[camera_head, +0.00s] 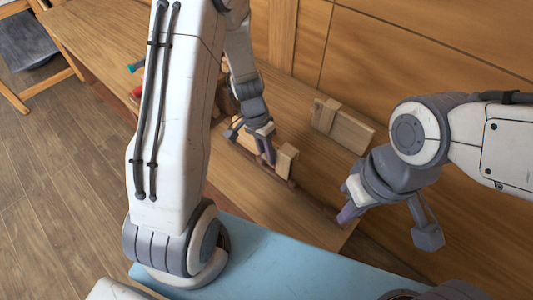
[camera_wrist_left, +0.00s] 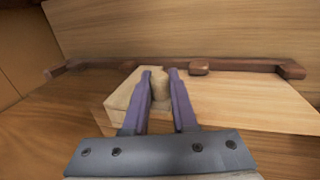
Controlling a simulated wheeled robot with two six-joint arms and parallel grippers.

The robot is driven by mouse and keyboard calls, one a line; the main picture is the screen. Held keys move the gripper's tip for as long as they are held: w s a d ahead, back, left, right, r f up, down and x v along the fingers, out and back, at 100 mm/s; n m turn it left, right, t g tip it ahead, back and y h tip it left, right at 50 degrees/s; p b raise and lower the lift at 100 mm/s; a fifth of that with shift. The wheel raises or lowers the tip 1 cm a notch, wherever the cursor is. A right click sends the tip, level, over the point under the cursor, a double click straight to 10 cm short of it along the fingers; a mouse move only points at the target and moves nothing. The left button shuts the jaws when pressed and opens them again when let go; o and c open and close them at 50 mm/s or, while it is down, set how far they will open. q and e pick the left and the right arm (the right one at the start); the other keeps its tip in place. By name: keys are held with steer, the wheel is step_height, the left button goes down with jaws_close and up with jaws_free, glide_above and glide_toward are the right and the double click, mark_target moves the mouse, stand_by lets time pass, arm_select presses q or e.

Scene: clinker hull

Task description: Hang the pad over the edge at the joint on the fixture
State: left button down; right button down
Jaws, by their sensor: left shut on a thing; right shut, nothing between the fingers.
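My left gripper (camera_head: 269,157) points down at a pale wooden piece (camera_head: 287,158) on the bench. In the left wrist view its purple fingers (camera_wrist_left: 160,75) are shut on a small beige, rounded piece (camera_wrist_left: 160,90), which looks like the pad. The pad sits against a pale block (camera_wrist_left: 125,96) on the left; a flat pale board (camera_wrist_left: 245,98) extends right. Whether the pad hangs over an edge is hard to tell. A dark brown rail (camera_wrist_left: 245,66) with short raised ends runs behind them. My right gripper (camera_head: 346,214) is shut and empty, to the right of that area.
A separate wooden block (camera_head: 347,132) with a pale strip across its left end stands near the wooden back wall (camera_head: 400,60). A light blue surface (camera_head: 270,262) lies in front. A chair (camera_head: 30,45) with a dark seat stands far left. Small coloured items (camera_head: 136,67) sit partly behind my left arm.

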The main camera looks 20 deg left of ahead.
arm_select(q)
steer(key=shift+f+b, duration=0.3)
stand_by(0.5)
steer(key=c, duration=0.6)
jaws_free()
steer(key=shift+c, duration=0.2)
steer(key=shift+r, duration=0.15)
steer(key=s+b+v, duration=0.1)
steer(key=v, duration=0.9)
steer(key=shift+w, duration=0.5)
steer(key=shift+r, duration=0.1)
